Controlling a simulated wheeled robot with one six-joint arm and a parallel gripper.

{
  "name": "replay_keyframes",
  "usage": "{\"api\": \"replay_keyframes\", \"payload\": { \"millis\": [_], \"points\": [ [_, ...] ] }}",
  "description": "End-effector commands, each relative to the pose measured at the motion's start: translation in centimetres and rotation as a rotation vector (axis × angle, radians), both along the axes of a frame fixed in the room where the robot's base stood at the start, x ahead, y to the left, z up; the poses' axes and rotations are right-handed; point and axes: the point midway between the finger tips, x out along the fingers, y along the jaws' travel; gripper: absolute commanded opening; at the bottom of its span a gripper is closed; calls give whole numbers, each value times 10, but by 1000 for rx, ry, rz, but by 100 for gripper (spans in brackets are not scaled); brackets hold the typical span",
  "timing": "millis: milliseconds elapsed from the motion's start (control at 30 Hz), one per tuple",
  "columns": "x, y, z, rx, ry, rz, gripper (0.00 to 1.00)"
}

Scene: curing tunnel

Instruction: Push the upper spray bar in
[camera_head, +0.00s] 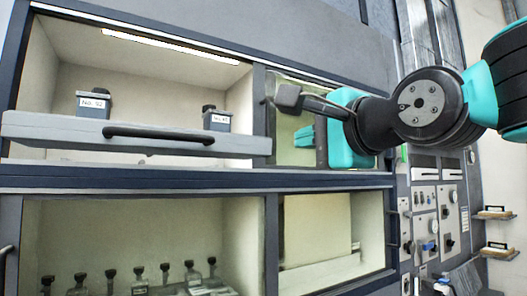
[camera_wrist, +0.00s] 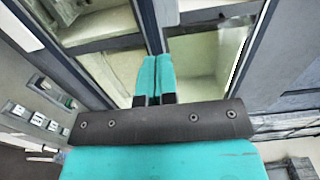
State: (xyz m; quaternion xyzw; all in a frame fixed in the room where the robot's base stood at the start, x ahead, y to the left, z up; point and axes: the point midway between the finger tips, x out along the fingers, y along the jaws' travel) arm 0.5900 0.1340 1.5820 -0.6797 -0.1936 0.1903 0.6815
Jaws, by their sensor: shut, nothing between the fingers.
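A long pale grey bar (camera_head: 60,130) with a black handle (camera_head: 158,134) spans the front of the upper bay; it looks like the upper spray bar. It appears to stand out in front of the bay opening. My gripper (camera_head: 299,137) is right of the bar's right end, apart from it, in front of the narrow window beside the bay. Its teal fingers are together and empty; the wrist view also shows the gripper (camera_wrist: 154,60) with its fingers side by side. I cannot pick out the bar surely in the wrist view.
Labelled dark containers (camera_head: 94,103) (camera_head: 217,118) stand behind the bar. The lower bay (camera_head: 130,230) holds several small bottles. A post (camera_head: 259,115) divides the upper bay from the window. A control panel (camera_head: 437,210) and small shelves (camera_head: 494,214) are at the right.

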Motion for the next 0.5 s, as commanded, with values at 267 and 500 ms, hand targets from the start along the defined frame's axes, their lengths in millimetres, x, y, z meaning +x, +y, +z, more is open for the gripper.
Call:
{"api": "replay_keyframes", "payload": {
  "millis": [267, 500],
  "points": [
    [43, 25, 4, -3, 7, -1, 0],
    [86, 52, 3, -4, 7, -1, 0]
  ]
}}
